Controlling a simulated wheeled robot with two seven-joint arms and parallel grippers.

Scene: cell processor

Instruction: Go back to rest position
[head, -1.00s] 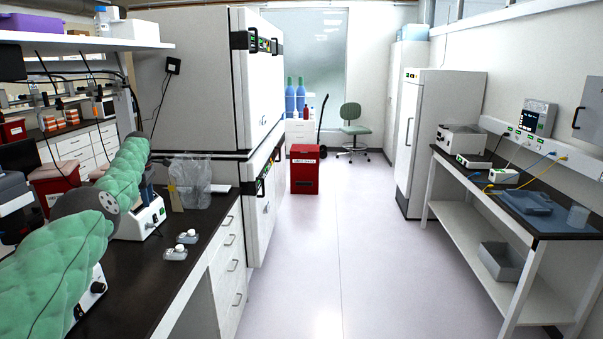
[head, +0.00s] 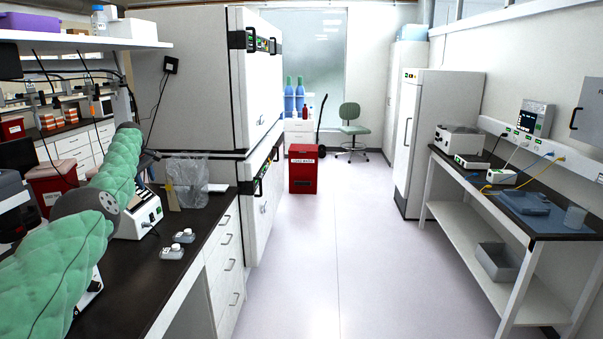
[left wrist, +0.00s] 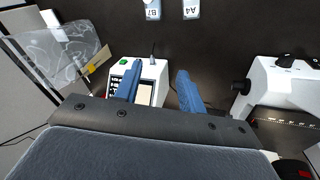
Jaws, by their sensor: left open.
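My left arm in its green quilted sleeve (head: 55,255) reaches over the dark bench at the left of the head view; its gripper is hidden there. In the left wrist view my left gripper (left wrist: 160,68) shows two blue fingers, spread apart with nothing between them. Below it lies a white device with a screen (left wrist: 150,72). My right gripper is in neither view.
Two small white labelled items (head: 183,236) lie on the dark bench (head: 135,285); they also show at the top of the left wrist view (left wrist: 191,8). A clear bag (head: 187,180) stands behind them. A red bin (head: 303,170) stands on the open floor.

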